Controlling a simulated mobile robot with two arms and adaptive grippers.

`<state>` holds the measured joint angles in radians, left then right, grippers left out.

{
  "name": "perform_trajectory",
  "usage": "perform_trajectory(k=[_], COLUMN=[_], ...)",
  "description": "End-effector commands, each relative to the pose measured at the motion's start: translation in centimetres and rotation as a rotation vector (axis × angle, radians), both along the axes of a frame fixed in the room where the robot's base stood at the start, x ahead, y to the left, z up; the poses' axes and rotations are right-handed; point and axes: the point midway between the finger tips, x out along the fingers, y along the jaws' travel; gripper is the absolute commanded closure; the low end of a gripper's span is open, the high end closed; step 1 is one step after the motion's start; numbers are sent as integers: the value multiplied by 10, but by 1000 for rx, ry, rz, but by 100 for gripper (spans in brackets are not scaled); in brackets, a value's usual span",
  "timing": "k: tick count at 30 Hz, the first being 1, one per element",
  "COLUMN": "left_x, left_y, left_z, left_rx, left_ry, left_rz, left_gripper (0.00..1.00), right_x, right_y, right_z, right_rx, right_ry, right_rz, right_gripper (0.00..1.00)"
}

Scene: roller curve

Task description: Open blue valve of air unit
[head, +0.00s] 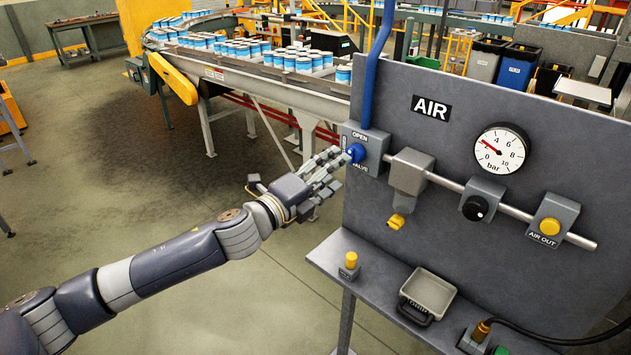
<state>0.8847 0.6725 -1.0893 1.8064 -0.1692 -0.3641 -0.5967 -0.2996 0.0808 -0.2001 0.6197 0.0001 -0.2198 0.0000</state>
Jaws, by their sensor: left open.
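The air unit is a grey upright panel (470,130) with an AIR label. The blue valve (356,153) is a small round knob on a grey box at the panel's left edge, with OPEN printed above it and VALVE below it. A blue pipe (376,85) runs up from the box. My left gripper (335,165) is open, with its fingers right beside the valve's left side. I cannot tell whether the fingers touch the knob. My right gripper does not show.
A gauge (501,148), a black knob (474,208) and a yellow AIR OUT button (549,226) sit on the panel. A shelf below holds a yellow button (351,260) and a grey tray (428,292). A conveyor with cans (290,60) stands behind.

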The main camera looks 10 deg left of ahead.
Motion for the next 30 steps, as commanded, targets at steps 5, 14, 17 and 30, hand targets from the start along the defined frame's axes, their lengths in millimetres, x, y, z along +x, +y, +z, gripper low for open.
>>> perform_trajectory(k=[5,14,17,30], left_x=[-26,-42,-41,5], left_y=[20,30,30,72], left_z=[-1,0,0,-114], left_rx=[2,1,1,-182], left_ry=[2,0,0,264], left_rz=[2,0,0,172], left_gripper=[44,44,44,44], right_x=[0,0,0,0], right_y=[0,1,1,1], right_z=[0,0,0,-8], right_rx=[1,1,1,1], right_ry=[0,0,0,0], right_rz=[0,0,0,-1], right_gripper=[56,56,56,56])
